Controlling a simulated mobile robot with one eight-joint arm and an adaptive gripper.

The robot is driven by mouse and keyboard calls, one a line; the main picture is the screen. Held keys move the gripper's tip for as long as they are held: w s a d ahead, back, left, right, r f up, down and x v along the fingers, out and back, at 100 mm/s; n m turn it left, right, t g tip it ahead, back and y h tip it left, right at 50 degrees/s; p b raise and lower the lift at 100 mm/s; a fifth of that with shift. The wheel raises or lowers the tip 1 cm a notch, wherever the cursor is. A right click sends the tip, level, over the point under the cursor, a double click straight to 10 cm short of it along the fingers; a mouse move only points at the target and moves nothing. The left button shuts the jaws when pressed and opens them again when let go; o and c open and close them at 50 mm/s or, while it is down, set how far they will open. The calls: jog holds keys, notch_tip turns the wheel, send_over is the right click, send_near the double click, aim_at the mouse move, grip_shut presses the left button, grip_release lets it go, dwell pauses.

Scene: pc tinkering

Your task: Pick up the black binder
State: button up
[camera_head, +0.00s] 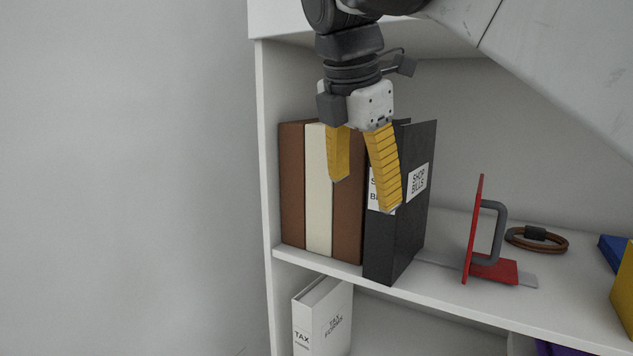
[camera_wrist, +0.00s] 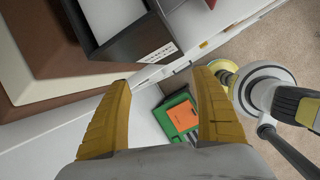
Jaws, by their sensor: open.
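The black binder (camera_head: 398,235) stands upright on the white shelf, with white labels reading "SHOP BILLS". It is the rightmost of a row, beside a brown book. In the wrist view the black binder (camera_wrist: 130,45) shows at the top, above the fingers. My gripper (camera_head: 364,196) has yellow fingers and is open, pointing down in front of the books and binder. Its right finger covers part of the binder's spine. The fingers show in the wrist view (camera_wrist: 162,80) with nothing held between them.
Brown (camera_head: 292,190) and cream (camera_head: 318,190) books stand left of the binder. A white tax binder (camera_head: 325,318) stands on the lower shelf. The shelf's left side panel (camera_head: 267,160) is close.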

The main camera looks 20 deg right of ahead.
aim_at(381, 211)
notch_tip(381, 211, up, 4)
jog(key=n, duration=0.3)
jog(key=shift+n+g+h, duration=0.3)
jog(key=shift+n+h, duration=0.1)
jog(key=x, duration=0.3)
jog(key=p+x, duration=0.1)
jog(key=x, duration=0.2)
jog(key=s+x, duration=0.1)
jog(key=x, duration=0.2)
jog(key=shift+d+f, duration=0.25)
jog(key=shift+d, duration=0.2)
jog(key=shift+w+d+f, duration=0.1)
jog(key=shift+d+f, duration=0.05)
jog(key=shift+f, duration=0.25)
jog(key=c, duration=1.5)
jog(key=shift+r, duration=0.1)
